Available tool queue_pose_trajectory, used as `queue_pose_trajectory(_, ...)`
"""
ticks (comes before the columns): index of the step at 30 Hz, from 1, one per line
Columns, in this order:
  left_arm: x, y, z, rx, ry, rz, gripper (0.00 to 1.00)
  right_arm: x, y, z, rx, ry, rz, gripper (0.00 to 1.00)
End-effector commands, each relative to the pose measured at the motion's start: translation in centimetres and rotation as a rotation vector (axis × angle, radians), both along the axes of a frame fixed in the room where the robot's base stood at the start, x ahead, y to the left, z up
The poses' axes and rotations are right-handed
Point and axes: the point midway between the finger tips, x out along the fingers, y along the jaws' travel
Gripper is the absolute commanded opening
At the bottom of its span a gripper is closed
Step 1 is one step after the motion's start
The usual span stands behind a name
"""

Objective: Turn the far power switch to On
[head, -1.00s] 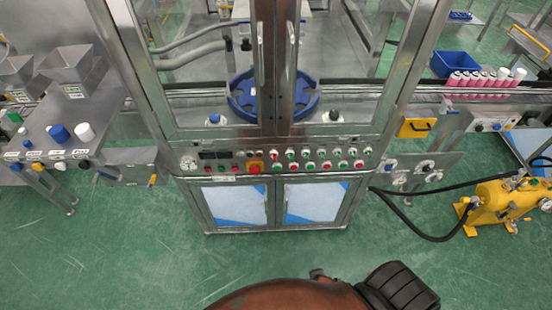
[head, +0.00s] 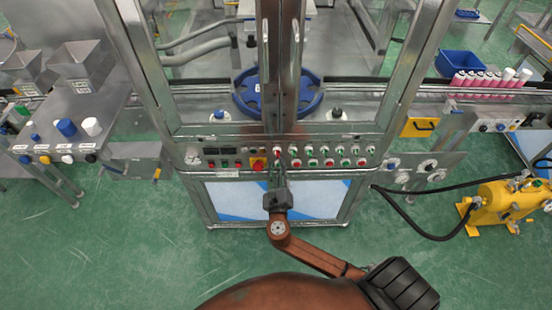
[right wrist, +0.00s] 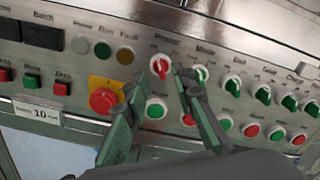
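The power switch (right wrist: 160,67) is a red knob on a white round base under a "Power" label, in the upper row of the machine's control panel (right wrist: 225,65). Its red handle stands roughly upright in the right wrist view. My right gripper (right wrist: 158,86) is open. Its two green-grey fingers lie left and right of the knob, with a visible gap on each side; contact cannot be made out. In the head view the right gripper (head: 277,167) is in front of the panel's middle, over the small power switch. My left gripper is not in view.
A red emergency button (right wrist: 102,99) on a yellow plate is close left of the fingers. The mode switch (right wrist: 200,73) is close right, with several green and red knobs beyond. Below the panel are cabinet doors (head: 320,200); a yellow pump (head: 498,203) stands right.

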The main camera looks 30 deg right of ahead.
Motion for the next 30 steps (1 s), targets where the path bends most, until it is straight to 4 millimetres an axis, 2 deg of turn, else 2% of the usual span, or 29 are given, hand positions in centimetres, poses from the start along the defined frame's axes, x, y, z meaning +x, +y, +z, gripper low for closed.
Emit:
queue_pose_trajectory(3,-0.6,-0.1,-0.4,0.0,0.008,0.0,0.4,1.7,-1.0,-0.1,-0.001,0.001,0.0,0.24)
queue_pose_trajectory(9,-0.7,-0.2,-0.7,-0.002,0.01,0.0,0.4,3.5,-2.2,-0.2,0.002,0.001,0.0,0.24)
queue_pose_trajectory(20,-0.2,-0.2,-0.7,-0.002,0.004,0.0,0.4,4.0,-2.5,-0.2,0.004,0.002,0.0,0.24)
queue_pose_trajectory(30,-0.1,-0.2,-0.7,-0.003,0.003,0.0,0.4,4.0,-2.5,-0.2,0.004,0.002,0.0,0.01)
